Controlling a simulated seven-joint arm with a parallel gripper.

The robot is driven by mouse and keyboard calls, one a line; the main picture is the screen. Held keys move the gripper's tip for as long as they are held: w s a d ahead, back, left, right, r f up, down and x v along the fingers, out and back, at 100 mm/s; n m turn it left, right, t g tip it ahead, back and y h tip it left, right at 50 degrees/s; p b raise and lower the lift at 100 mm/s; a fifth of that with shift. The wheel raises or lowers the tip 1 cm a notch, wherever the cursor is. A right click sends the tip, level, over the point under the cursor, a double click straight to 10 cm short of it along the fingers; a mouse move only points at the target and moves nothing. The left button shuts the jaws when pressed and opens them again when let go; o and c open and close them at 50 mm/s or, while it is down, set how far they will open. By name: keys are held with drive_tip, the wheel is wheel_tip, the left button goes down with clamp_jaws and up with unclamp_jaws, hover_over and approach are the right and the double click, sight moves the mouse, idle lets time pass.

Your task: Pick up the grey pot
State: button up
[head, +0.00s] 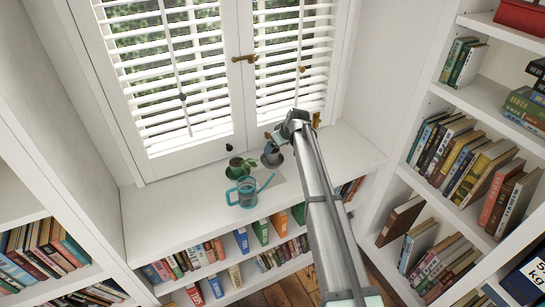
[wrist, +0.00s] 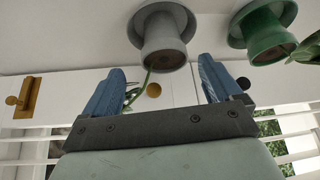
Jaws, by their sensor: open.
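The grey pot (head: 271,158) stands on the white window-seat shelf below the shuttered windows, just right of a green pot. In the wrist view the grey pot (wrist: 163,30) appears upside down at the top, with a thin green stem by its mouth. My gripper (wrist: 162,64) is open and empty, its two blue fingers spread. The pot shows between and beyond the fingertips, with no clear contact. In the head view my gripper (head: 277,139) is right beside the pot and partly covers it.
A green pot (head: 238,168) with a plant stands close to the left; it also shows in the wrist view (wrist: 262,32). A teal watering can (head: 246,191) stands in front, its spout reaching toward the grey pot. Bookshelves flank the seat. The shelf's left part (head: 165,212) is clear.

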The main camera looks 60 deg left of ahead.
drive_tip(key=shift+s+x, duration=0.15)
drive_tip(key=shift+x, duration=1.25)
drive_tip(key=shift+s+x, duration=0.1)
drive_tip(key=shift+x, duration=1.25)
drive_tip(key=shift+r, duration=0.1)
drive_tip(key=c, duration=1.4)
drive_tip(key=shift+r, duration=6.5)
drive_tip(key=shift+c, duration=0.2)
